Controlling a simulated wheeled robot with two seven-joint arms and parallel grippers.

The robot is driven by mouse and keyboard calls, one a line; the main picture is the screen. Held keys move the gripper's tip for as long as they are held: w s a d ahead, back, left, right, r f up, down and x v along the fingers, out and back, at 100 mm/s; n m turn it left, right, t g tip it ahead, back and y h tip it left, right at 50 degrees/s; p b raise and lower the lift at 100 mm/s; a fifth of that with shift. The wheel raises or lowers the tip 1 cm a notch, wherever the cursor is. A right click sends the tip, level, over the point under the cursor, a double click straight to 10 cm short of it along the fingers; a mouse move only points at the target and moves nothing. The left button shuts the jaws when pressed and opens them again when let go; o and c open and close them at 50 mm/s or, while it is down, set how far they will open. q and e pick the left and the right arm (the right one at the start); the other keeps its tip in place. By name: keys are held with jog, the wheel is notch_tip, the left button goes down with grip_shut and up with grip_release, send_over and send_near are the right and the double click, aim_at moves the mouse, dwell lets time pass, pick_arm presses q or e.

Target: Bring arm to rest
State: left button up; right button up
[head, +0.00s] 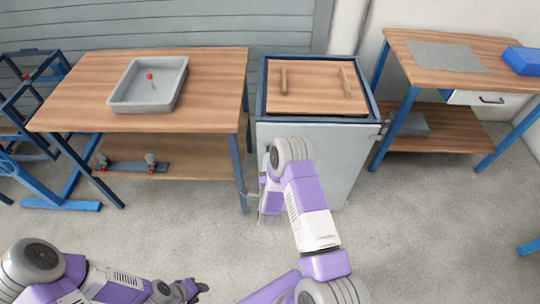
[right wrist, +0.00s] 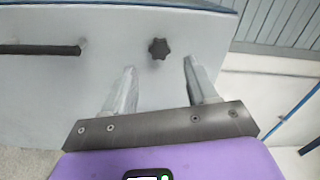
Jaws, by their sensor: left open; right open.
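My right arm reaches out in the middle of the head view, and its gripper (head: 268,208) hangs down by the left side of the grey cabinet (head: 345,160). In the right wrist view the right gripper (right wrist: 160,85) is open and empty. Its two metal fingers point at a pale grey panel (right wrist: 115,25), with a dark star-shaped knob (right wrist: 158,48) showing between them. I cannot tell whether the fingers touch the panel. My left gripper (head: 193,289) is low in the head view, open, with nothing visible in it.
A wooden table (head: 215,85) at left holds a grey tray (head: 168,106) with a red-topped item. A wooden lid with two bars (head: 318,102) lies on the cabinet. A bench (head: 400,50) at right holds a blue box (head: 521,61). A dark handle (right wrist: 40,49) is on the panel. Floor in front is clear.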

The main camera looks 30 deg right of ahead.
jog(key=shift+s+a, duration=0.3)
jog(key=shift+s, duration=0.25)
jog(key=s+a+f+n+g+y+p, duration=0.3)
jog(key=s+a+f+n+g+y, duration=0.35)
jog(key=a+n+y, duration=0.35)
jog(key=s+a+r+n+g+y+p, duration=0.1)
jog(key=s+a+n+g, duration=0.3)
jog(key=s, duration=0.5)
jog(key=s+a+r+n+g+y+p, duration=0.1)
jog(key=s+a+n+g+y, duration=0.1)
jog(key=s+a+n+g, duration=0.2)
jog(key=s+a, duration=0.3)
jog(key=s, duration=0.1)
jog(key=shift+s+a+r+n+p, duration=0.15)
jog(key=shift+s+a+n+p, duration=0.1)
jog(key=shift+s+n+p, duration=0.1)
